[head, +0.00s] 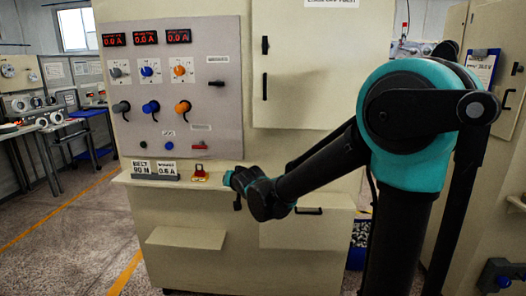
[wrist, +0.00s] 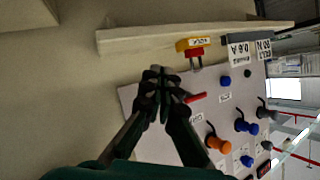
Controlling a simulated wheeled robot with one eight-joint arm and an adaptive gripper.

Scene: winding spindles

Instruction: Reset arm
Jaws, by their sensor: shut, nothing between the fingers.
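My arm reaches from the right of the head view toward the front of a beige cabinet (head: 300,150). I cannot tell whether the fingertips touch anything.
A grey control panel (head: 220,100) carries grey, blue and orange knobs and three red displays reading 0.0 A. Label stands (head: 155,169) sit on the ledge. Benches with equipment (head: 45,125) stand at the left. Floor (head: 75,220) is open at the front left.

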